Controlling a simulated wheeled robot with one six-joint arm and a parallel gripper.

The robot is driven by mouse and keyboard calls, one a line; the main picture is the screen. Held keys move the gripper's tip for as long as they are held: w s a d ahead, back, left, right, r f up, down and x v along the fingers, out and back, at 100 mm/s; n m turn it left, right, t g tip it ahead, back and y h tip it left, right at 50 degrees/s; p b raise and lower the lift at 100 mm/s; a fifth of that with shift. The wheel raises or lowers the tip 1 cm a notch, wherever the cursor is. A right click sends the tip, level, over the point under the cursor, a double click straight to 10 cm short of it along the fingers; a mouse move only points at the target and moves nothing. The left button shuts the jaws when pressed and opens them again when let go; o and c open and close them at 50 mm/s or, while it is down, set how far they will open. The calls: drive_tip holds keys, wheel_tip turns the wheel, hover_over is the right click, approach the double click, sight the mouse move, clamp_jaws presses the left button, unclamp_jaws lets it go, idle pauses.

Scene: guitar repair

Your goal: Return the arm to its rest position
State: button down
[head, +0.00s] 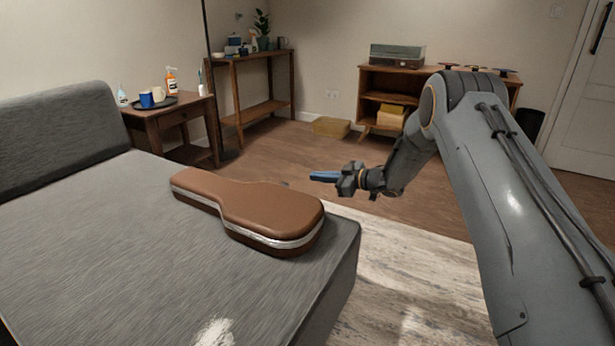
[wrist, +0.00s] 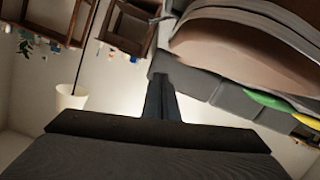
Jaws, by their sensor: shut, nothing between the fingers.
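My gripper (head: 314,176) is in the middle of the head view, held in the air beyond the right end of the guitar case and pointing left. Its blue fingers are together with nothing between them. In the wrist view the closed dark fingers (wrist: 160,97) stand in the middle, and that picture is turned over. My arm reaches in from the right, bent at the elbow. The brown guitar case (head: 255,208) lies closed on the grey couch (head: 110,240), apart from my gripper.
A small side table (head: 170,115) holds a tray (head: 155,103), a blue mug (head: 146,99) and bottles. A console table (head: 262,108) and a wooden shelf (head: 375,95) stand along the back wall. A cardboard box (head: 331,127) is on the floor. Open floor lies between couch and shelf.

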drive_tip(key=s+r+m+t+h, duration=0.3)
drive_tip(key=s+r+m+h, duration=0.4)
drive_tip(key=r, duration=0.5)
drive_tip(key=s+d+m+g+h+p, duration=0.1)
drive_tip(key=s+d+m+g+h, duration=0.25)
drive_tip(key=s, duration=2.15)
drive_tip(key=s+d+g+h, duration=0.35)
drive_tip(key=s+g, duration=0.35)
drive_tip(key=s, duration=1.8)
drive_tip(key=d+r+m+p, duration=0.5)
drive_tip(key=d+r+p, duration=1)
drive_tip(key=p, duration=0.9)
wheel_tip(320, 180, up, 4)
drive_tip(key=shift+d+f, duration=0.25)
drive_tip(key=shift+d, duration=0.15)
drive_tip(key=shift+d, duration=0.1)
